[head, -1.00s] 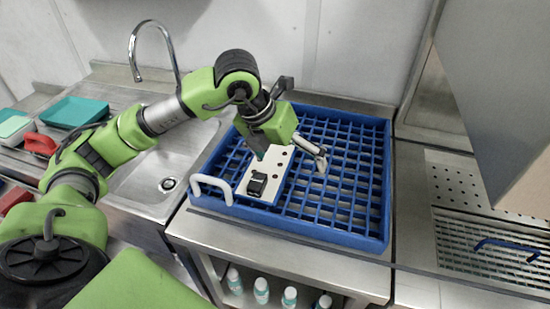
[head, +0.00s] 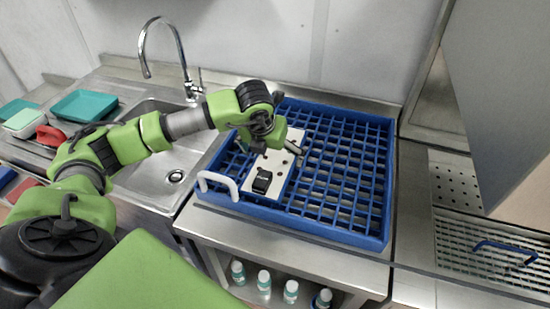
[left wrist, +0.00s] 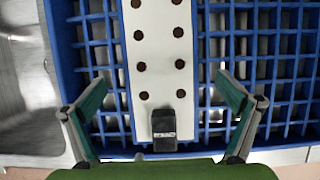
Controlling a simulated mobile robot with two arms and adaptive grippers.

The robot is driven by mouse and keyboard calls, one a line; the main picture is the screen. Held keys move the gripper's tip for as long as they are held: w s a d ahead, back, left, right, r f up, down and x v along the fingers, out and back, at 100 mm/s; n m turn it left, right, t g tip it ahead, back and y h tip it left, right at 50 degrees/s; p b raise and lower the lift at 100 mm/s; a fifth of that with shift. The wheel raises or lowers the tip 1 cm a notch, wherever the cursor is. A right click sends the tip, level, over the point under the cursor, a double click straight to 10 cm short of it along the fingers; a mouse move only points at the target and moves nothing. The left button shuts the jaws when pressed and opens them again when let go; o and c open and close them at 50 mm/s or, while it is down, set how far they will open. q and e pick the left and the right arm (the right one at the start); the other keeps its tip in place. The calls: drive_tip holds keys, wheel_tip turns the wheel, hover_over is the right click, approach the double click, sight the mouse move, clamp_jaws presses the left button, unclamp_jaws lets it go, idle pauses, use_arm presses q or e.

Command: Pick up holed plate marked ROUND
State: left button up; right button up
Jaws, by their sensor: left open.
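A white plate with two rows of dark round holes (head: 279,172) lies in the blue rack, and it also fills the middle of the left wrist view (left wrist: 158,70). A black block-like part (head: 262,181) sits at its near end and shows in the left wrist view too (left wrist: 164,131). No ROUND marking is readable. My left gripper (head: 270,148) is over the plate's far half, covering part of it. In the left wrist view its open, empty fingers (left wrist: 161,80) stand on either side of the plate. My right gripper is out of view.
The blue grid rack (head: 340,225) has a white handle (head: 218,184) on its near-left side. A sink (head: 150,190) with a tall tap (head: 165,45) is to the left, with teal trays (head: 83,105) beyond. White-capped bottles (head: 264,280) stand on the shelf below.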

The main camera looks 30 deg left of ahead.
sight(275, 160)
use_arm(q)
drive_tip(key=x, duration=0.3)
drive_tip(key=shift+w+f+p, duration=0.15)
drive_tip(key=shift+w+p, duration=0.05)
drive_tip(key=shift+p, duration=0.2)
drive_tip(key=shift+c, duration=0.4)
drive_tip(key=c, duration=1.2)
drive_tip(key=shift+c, duration=0.9)
